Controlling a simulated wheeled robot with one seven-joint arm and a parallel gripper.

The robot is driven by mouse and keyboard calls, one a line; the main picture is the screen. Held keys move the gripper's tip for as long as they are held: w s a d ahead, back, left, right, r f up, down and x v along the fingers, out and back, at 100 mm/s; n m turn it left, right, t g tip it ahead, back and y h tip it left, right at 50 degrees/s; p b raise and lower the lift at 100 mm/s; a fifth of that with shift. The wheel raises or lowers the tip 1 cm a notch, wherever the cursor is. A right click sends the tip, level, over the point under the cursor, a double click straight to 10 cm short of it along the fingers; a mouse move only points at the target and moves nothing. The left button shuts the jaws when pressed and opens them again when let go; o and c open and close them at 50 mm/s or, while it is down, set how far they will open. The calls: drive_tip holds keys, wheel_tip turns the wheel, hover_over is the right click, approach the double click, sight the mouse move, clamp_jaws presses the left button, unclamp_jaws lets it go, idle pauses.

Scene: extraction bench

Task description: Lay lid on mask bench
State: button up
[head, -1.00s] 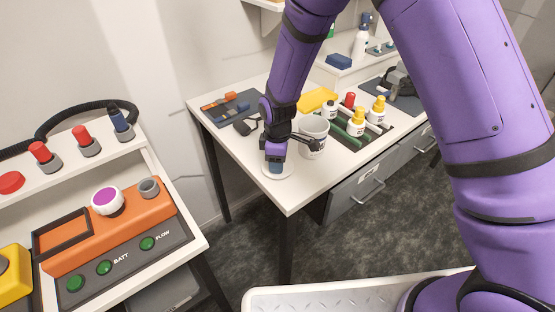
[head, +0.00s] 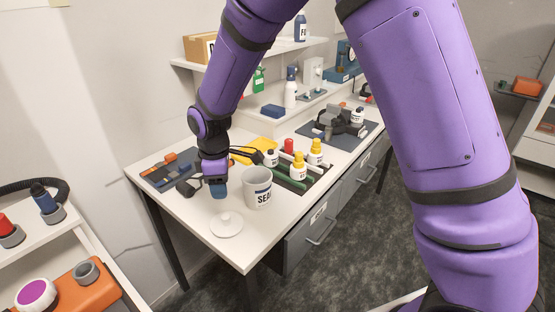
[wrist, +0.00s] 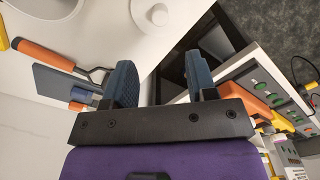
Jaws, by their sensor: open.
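The white round lid (head: 227,224) with a small knob lies flat on the white bench (head: 190,208), near its front left corner. The lid also shows at the top of the wrist view (wrist: 156,14). My gripper (head: 220,191) is open and empty, raised above the bench behind the lid and apart from it. Its two blue-grey fingers stand wide apart in the wrist view (wrist: 160,78). A white open-topped pot (head: 257,188) with a partly readable label, "SEA", stands right of my gripper.
A dark mat (head: 170,170) with tools lies at the bench's left end. A yellow item (head: 254,150) lies behind the pot. The front left corner around the lid is clear.

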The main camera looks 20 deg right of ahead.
drive_tip(key=s+d+r+m+t, duration=0.1)
drive_tip(key=s+d+r+m, duration=0.3)
drive_tip(key=d+r, duration=0.4)
drive_tip(key=s+d+r+m+t, duration=0.1)
drive_tip(key=s+d+r+m, duration=0.2)
drive_tip(key=d+r, duration=0.55)
drive_tip(key=s+d+r+m+t, duration=0.1)
drive_tip(key=s+d+r+m, duration=0.3)
drive_tip(key=s, duration=0.5)
drive_tip(key=s+d+r+m+t, duration=0.2)
drive_tip(key=s+d+r+m, duration=0.2)
drive_tip(key=s, duration=0.6)
drive_tip(key=shift+s+d+r+m, duration=0.2)
drive_tip(key=shift+d+r+m, duration=0.25)
drive_tip(key=shift+d, duration=0.7)
